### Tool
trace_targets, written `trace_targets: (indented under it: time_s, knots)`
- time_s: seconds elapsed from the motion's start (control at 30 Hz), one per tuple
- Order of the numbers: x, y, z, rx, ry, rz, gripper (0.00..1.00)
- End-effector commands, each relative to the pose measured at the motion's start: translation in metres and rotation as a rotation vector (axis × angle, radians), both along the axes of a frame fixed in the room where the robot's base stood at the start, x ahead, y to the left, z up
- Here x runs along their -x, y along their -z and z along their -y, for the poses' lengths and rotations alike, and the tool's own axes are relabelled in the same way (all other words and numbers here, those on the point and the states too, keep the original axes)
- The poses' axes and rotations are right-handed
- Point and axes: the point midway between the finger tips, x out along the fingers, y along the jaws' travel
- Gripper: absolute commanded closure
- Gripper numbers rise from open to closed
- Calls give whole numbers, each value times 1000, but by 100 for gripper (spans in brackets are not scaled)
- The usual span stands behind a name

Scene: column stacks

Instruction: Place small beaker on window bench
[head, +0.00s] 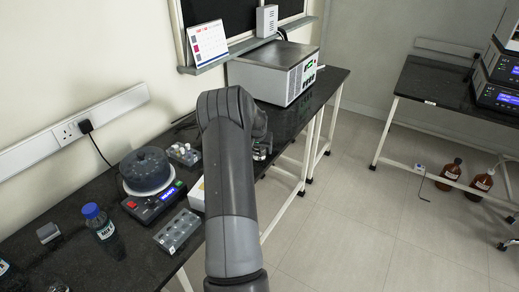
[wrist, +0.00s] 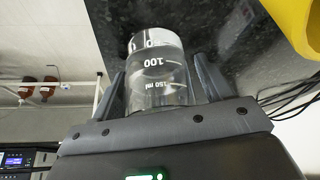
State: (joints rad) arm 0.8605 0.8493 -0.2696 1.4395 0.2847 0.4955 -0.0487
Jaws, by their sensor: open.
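In the wrist view a clear glass beaker (wrist: 156,75) with white marks, "100" and "150 ml" among them, stands between the two fingers of my gripper (wrist: 160,80). The fingers are open on either side of it; the picture does not show clearly whether either touches the glass. The beaker is over or on a dark speckled bench top (wrist: 240,35). In the head view my forearm hides the beaker and most of my gripper (head: 262,148), which is over the dark bench (head: 85,235) along the left wall. I cannot tell which bench is the window bench.
On the left bench are a domed device (head: 150,185), a blue-capped bottle (head: 98,222), a grey block with wells (head: 178,232) and a large metal box (head: 280,72). A second bench (head: 435,85) with instruments stands right, brown bottles (head: 481,183) below. A yellow object (wrist: 302,25) is close in the wrist view.

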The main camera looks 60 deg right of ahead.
Motion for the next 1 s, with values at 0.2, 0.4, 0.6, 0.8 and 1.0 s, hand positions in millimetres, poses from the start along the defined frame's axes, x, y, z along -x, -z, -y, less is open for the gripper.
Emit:
trace_targets:
  time_s: [0.2,0.4,0.6,0.8,1.0]
  knots:
    - [0,-4,0,1,0,0,28]
    - [3,-28,-9,1,0,2,28]
    - [9,-67,-24,2,0,2,28]
    - [14,-98,-36,2,-2,3,28]
    - [18,-112,-42,0,0,0,28]
